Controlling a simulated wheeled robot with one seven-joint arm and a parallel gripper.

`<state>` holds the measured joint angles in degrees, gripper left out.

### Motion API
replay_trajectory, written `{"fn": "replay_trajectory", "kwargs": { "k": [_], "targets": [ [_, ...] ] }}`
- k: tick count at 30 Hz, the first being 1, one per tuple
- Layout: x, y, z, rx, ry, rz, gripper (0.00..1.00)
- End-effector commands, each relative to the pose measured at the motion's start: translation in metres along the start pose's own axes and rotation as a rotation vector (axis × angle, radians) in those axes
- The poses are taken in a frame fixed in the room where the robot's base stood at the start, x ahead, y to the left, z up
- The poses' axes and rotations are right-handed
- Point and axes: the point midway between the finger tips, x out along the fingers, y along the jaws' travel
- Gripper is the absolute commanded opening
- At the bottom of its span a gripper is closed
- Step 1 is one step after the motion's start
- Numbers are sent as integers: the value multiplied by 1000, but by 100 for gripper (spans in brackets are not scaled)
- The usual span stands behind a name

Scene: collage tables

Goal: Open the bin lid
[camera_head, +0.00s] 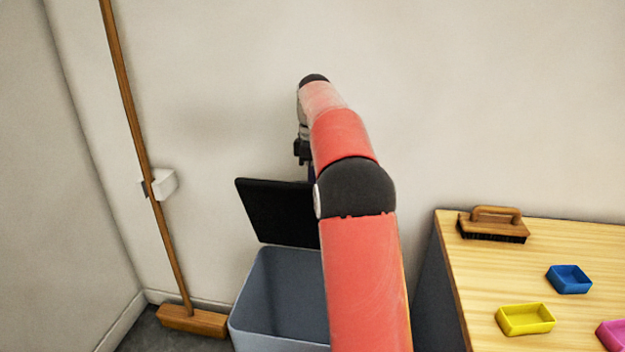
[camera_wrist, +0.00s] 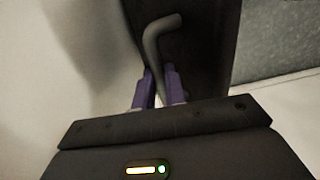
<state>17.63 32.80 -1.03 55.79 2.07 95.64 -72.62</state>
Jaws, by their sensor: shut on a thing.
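The bin (camera_head: 275,310) is a blue-grey open box on the floor, its right side hidden by my arm. Its black lid (camera_head: 275,210) stands raised and steeply tilted at the back of the bin, with the opening showing below. The lid (camera_wrist: 205,45) also shows in the wrist view with a bent grey handle (camera_wrist: 155,45) on it. My gripper (camera_wrist: 158,88) has purple fingers shut on this handle. In the head view my gripper is mostly hidden behind the lid and my arm.
A wooden broom (camera_head: 148,170) leans by a white wall holder (camera_head: 163,185) at left. A wooden table (camera_head: 480,280) at right bears a brush (camera_head: 492,222), a blue tray (camera_head: 569,279), a yellow tray (camera_head: 525,319) and a pink tray (camera_head: 612,335). The wall is close behind the bin.

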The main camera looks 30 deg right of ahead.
Motion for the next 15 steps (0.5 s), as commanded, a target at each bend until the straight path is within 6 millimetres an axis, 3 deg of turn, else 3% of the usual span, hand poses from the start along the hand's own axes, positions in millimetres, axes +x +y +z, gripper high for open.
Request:
{"fn": "replay_trajectory", "kwargs": {
  "k": [1, 6, 15],
  "targets": [
    [9, 3, 5, 10, -12, -11, 14],
    [6, 2, 4, 7, -8, -8, 34],
    [2, 1, 1, 3, -4, -5, 34]
  ]
}}
